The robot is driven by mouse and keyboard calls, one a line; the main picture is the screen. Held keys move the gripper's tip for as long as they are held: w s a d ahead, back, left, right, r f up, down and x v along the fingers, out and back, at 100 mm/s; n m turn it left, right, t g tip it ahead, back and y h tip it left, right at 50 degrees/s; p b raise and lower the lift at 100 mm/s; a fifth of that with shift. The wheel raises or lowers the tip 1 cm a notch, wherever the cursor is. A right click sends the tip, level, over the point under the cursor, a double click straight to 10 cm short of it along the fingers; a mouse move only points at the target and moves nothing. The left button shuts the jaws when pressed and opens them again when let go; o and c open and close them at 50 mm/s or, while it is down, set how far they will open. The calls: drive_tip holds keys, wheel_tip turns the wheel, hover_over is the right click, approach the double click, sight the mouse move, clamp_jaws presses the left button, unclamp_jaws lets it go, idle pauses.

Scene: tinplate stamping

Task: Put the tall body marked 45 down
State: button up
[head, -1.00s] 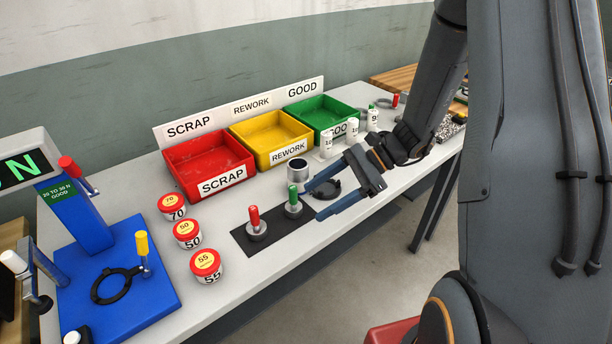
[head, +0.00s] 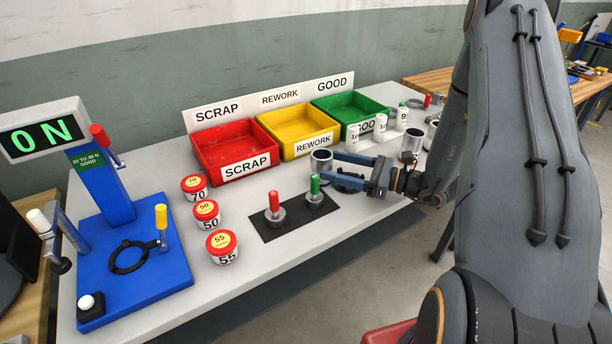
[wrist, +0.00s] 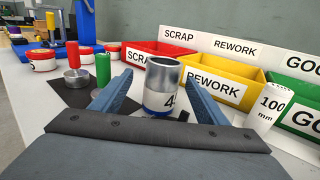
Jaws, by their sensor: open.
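The tall body (head: 321,163) is an open-topped metal can that stands upright on the white bench, in front of the yellow bin. In the wrist view the tall body (wrist: 161,88) shows a white and blue label with a 4; the rest of its number is turned out of sight. My gripper (head: 336,168) is open, with its two blue fingers pointing at the can. In the wrist view the can appears between the fingers, around or just past their tips, with a gap on each side. Nothing is held.
A dark mat (head: 270,232) with red-handled and green-handled gauges lies left of my gripper. Red (head: 200,160), yellow (head: 275,150) and green (head: 325,118) bins stand behind. A second can (head: 411,143) stands to the right. Red-lidded tins and a blue test stand (head: 165,285) are left.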

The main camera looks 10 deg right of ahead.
sight(331, 164)
drive_tip(key=shift+p+x, duration=0.7)
drive_tip(key=shift+x, duration=1.1)
drive_tip(key=x, duration=0.1)
drive_tip(key=p+x, duration=0.1)
drive_tip(key=x, duration=0.1)
drive_tip(key=shift+w+r+p, duration=0.25)
drive_tip(key=shift+w+p, duration=0.05)
drive_tip(key=shift+p, duration=0.1)
drive_tip(key=shift+w+a+f, duration=0.1)
drive_tip(key=shift+w+a, duration=0.3)
drive_tip(key=shift+a, duration=0.05)
drive_tip(key=c, duration=1.2)
drive_tip(key=shift+r, duration=0.2)
